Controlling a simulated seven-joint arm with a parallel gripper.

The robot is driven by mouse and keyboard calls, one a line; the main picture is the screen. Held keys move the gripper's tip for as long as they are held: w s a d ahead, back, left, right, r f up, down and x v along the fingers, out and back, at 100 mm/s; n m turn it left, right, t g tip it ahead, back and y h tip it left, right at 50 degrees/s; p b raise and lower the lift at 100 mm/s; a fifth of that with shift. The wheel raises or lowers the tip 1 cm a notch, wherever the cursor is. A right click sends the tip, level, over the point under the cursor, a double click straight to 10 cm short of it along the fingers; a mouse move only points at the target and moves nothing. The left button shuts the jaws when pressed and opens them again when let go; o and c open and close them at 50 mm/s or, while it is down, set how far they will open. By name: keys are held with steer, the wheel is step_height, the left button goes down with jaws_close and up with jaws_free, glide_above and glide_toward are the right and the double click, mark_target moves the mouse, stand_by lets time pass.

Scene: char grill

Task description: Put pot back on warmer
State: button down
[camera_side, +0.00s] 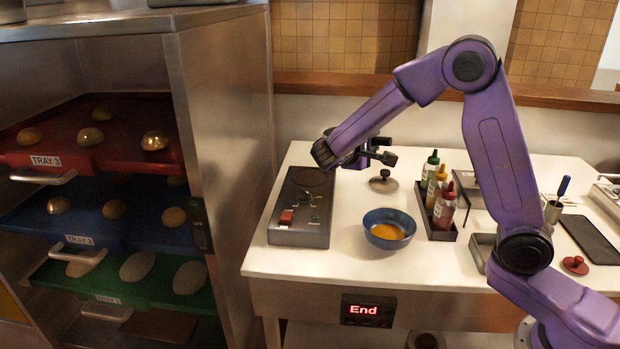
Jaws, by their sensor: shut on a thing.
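The warmer (299,235) is a grey metal box at the left end of the white counter. It has a dark round plate (309,176) at its back and a red part near its front left. My gripper (386,153) is above the counter, just right of the warmer's back end. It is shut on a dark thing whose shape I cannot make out. No pot can be clearly told in this view. A small grey disc with a knob (383,183) is below my gripper on the counter.
A blue bowl (373,241) with orange contents stands right of the warmer. Several sauce bottles (445,205) stand in a dark rack (442,233). A red lid-like disc (575,266) lies at the right. A metal cabinet with coloured trays (120,145) stands at the left.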

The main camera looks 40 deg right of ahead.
steer(key=shift+w+d+r, duration=0.15)
steer(key=shift+w+d, duration=0.05)
steer(key=shift+w, duration=0.3)
steer(key=w+f, duration=0.3)
steer(key=w, duration=0.1)
steer(key=w+d+f, duration=0.1)
steer(key=w+f, duration=0.2)
steer(key=w, duration=0.1)
steer(key=w+f, duration=0.3)
steer(key=w, duration=0.2)
steer(key=shift+w+d+f, duration=0.1)
steer(key=shift+d+f, duration=0.1)
steer(key=shift+d, duration=0.05)
steer(key=shift+w+f, duration=0.15)
steer(key=shift+f, duration=1.55)
steer(key=c, duration=0.9)
jaws_free()
steer(key=shift+f, duration=0.15)
